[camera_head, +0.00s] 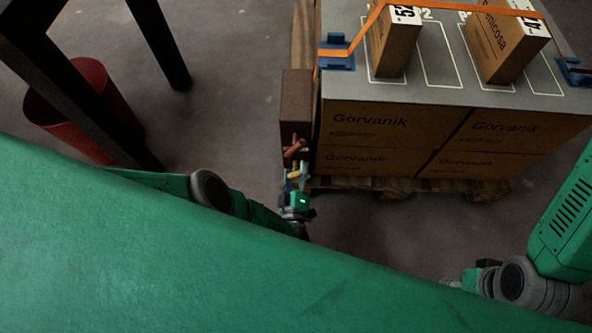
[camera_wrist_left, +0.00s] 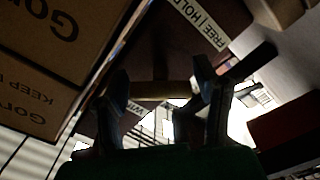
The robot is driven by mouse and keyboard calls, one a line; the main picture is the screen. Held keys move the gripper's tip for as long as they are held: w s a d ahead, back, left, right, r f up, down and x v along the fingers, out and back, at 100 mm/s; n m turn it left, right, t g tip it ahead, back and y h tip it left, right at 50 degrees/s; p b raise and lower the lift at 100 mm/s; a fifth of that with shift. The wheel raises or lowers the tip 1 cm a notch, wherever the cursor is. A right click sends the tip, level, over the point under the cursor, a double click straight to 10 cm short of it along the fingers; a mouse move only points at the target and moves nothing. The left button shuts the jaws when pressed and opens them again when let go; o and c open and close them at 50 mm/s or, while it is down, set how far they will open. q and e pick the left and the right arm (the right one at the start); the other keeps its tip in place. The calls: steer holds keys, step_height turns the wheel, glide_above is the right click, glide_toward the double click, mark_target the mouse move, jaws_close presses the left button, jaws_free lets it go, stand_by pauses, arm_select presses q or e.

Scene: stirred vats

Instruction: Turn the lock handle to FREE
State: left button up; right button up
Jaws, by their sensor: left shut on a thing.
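A brown box (camera_head: 297,100) stands at the left side of the pallet load, with a red handle (camera_head: 295,147) and a yellow bar (camera_head: 294,174) low on its near side. My left gripper (camera_head: 297,183) is at the yellow bar. In the left wrist view the fingers (camera_wrist_left: 160,100) are on either side of this yellowish bar (camera_wrist_left: 160,91) and shut on it. A FREE | HOLD label (camera_wrist_left: 203,22) is above, with a dark bar (camera_wrist_left: 250,62) below it. I cannot tell which way the lock handle points. My right gripper (camera_head: 455,283) is mostly hidden at bottom right.
Cartons (camera_head: 370,140) on a wooden pallet (camera_head: 410,187) are right of the box, under a grey top (camera_head: 440,75) with an orange strap (camera_head: 455,6). A red bin (camera_head: 75,110) and dark table legs (camera_head: 160,40) are at left. Floor is free in front of the pallet.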

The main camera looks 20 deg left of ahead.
mark_target(295, 171)
arm_select(q)
steer(key=shift+a+f+n, duration=0.1)
steer(key=shift+a+n, duration=0.05)
steer(key=shift+n, duration=0.45)
steer(key=o, duration=1.2)
steer(key=shift+s, duration=0.1)
steer(key=shift+c, duration=0.2)
steer(key=shift+r, duration=0.85)
step_height(295, 171, up, 8)
steer(key=shift+f, duration=0.15)
steer(key=shift+r, duration=0.3)
